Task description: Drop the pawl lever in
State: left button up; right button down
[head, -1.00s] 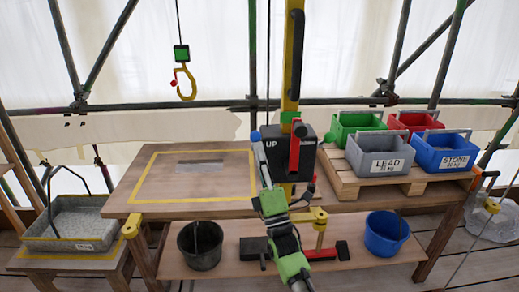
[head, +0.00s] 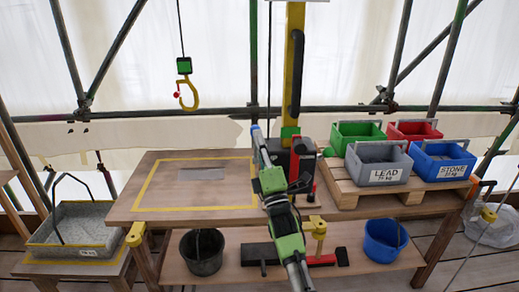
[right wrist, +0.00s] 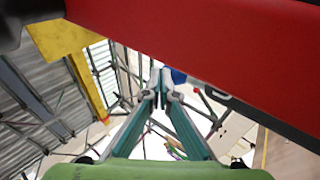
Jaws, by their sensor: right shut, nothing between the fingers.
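My right gripper (head: 258,143) is shut and empty, left of the red bar. Its fingertips (right wrist: 161,86) meet in the wrist view, with a blue thing (right wrist: 178,76) just beyond, apart or touching unclear. My left gripper is out of view.
A yellow hook (head: 188,95) hangs at back left. Grey (head: 378,173) and blue (head: 443,168) bins stand at right with others. Buckets sit on the lower shelf.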

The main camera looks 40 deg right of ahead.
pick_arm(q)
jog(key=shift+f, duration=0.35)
pick_arm(e)
jog(key=shift+w+d+r, duration=0.25)
jog(key=shift+w+d, duration=0.1)
jog(key=shift+w, duration=0.1)
pick_arm(q)
jog(key=shift+b, duration=0.3)
